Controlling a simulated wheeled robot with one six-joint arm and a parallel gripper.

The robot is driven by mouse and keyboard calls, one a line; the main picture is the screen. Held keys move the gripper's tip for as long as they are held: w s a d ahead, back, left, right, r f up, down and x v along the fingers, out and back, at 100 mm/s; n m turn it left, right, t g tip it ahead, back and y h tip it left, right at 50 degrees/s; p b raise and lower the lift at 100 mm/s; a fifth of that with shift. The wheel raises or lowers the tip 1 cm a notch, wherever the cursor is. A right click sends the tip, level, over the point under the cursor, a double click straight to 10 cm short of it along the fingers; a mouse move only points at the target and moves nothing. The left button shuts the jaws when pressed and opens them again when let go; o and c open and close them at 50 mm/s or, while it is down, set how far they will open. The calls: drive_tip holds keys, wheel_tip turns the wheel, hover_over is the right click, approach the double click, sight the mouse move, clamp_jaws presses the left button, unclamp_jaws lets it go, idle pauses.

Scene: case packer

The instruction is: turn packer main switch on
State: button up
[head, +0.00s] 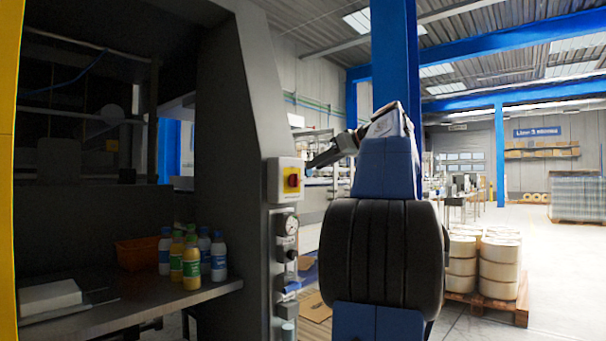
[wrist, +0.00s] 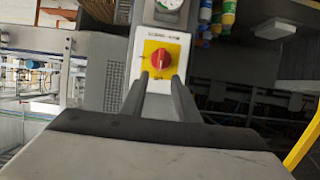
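The packer main switch is a red rotary knob (wrist: 161,59) on a yellow plate (wrist: 161,44) in a pale box. In the head view the switch box (head: 277,180) is on the front edge of the dark packer frame, with the knob (head: 293,181) facing right. My gripper (wrist: 161,80) is open and empty, its two fingers parallel on either side of the line to the knob. The knob shows just beyond the fingertips; I cannot tell whether they touch it. In the head view my gripper (head: 312,163) is beside the box. The knob's exact setting is too small to read.
A gauge (head: 286,224) and more controls sit below the switch box. Several bottles (head: 191,262) and an orange bin (head: 137,254) stand on the packer's shelf (head: 170,302) at left. Pale drums (head: 499,268) stand on a pallet at right, with open floor beyond.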

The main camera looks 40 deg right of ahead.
sight(298, 175)
drive_tip(key=x, duration=0.7)
drive_tip(key=shift+w, duration=0.2)
clamp_jaws()
